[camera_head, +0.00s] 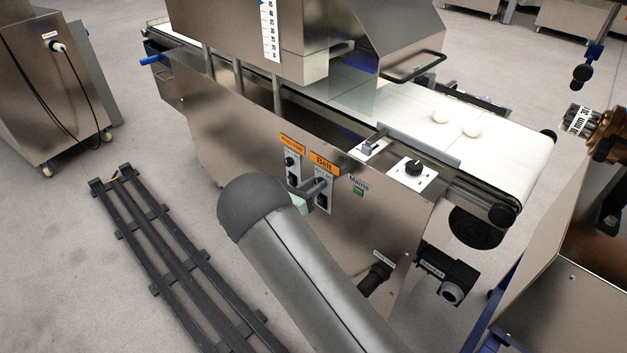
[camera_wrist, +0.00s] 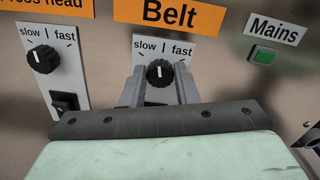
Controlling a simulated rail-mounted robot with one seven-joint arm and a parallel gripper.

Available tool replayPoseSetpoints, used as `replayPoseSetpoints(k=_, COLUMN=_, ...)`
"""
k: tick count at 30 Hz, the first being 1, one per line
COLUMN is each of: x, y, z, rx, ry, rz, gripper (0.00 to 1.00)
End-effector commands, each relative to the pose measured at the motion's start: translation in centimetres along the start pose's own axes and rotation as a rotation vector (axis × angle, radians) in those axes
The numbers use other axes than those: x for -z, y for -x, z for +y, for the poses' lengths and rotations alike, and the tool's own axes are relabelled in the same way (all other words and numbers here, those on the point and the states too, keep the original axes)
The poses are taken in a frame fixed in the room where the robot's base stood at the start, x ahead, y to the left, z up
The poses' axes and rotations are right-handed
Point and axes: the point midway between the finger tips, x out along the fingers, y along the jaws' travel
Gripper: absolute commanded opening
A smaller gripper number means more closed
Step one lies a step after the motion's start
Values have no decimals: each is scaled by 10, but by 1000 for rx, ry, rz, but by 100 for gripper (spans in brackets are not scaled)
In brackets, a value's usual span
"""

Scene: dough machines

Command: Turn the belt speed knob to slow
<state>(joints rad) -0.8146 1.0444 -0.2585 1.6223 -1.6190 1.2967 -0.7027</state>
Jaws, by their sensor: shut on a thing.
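The black belt speed knob (camera_wrist: 160,73) sits below the orange Belt label (camera_wrist: 169,13) in the wrist view, between the printed words slow and fast. Its white mark points about straight up. My gripper (camera_wrist: 160,84) is shut on this knob, one grey finger at each side. In the head view my gripper (camera_head: 312,187) is at the machine's front panel below the Belt label (camera_head: 324,163); the fingers partly hide the knob there. The lower part of the belt control plate is hidden behind my gripper in the wrist view.
A similar press head knob (camera_wrist: 43,59) is to the left, with a black switch (camera_wrist: 64,103) below it. A green Mains button (camera_wrist: 264,56) is to the right. A dark rack (camera_head: 170,250) lies on the floor.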

Motion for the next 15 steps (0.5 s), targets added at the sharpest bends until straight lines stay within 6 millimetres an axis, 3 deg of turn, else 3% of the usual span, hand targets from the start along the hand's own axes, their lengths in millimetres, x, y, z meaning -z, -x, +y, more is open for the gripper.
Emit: replayPoseSetpoints(k=15, x=-2, y=1, z=1, rx=-2, ry=480, rz=1, gripper=4)
